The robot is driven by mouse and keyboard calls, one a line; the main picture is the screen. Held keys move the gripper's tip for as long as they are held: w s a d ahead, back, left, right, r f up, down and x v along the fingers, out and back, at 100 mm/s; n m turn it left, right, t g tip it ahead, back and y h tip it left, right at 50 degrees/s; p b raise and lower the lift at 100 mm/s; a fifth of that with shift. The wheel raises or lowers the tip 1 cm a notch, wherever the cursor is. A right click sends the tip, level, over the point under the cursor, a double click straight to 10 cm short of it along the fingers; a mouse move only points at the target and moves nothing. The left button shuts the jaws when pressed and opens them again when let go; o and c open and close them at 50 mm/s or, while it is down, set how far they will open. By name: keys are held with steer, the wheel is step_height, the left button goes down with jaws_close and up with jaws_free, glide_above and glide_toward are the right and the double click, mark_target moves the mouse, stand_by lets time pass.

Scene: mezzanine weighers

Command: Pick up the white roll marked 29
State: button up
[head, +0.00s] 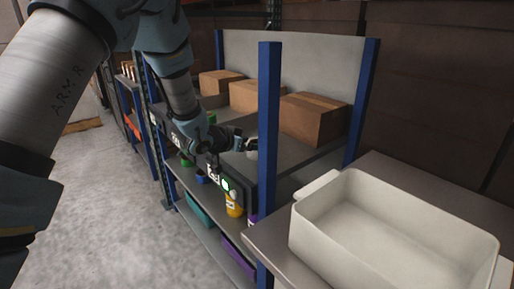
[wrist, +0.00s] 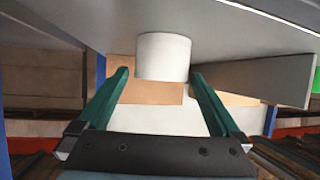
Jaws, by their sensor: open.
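A plain white cylinder, the white roll (wrist: 163,57), stands on the shelf surface, which appears at the top of the wrist view. No number shows on the side facing me. My gripper (wrist: 160,72) is open, with its two teal fingers on either side of the roll's free end. A narrow gap shows at the left finger; I cannot tell whether the right one touches. In the head view my gripper (head: 244,142) reaches over the shelf's front edge, and a small part of the roll (head: 252,155) shows there, mostly hidden.
Several cardboard boxes, one a large box (head: 312,120), stand at the back of the shelf. A blue post (head: 268,160) rises close to the right of my gripper. A yellow container (head: 234,205) is on the level below. An empty cream tray (head: 395,240) sits on the table at right.

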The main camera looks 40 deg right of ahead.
steer(key=shift+x, duration=1.35)
steer(key=shift+w, duration=0.1)
steer(key=shift+c, duration=0.4)
steer(key=c, duration=1.2)
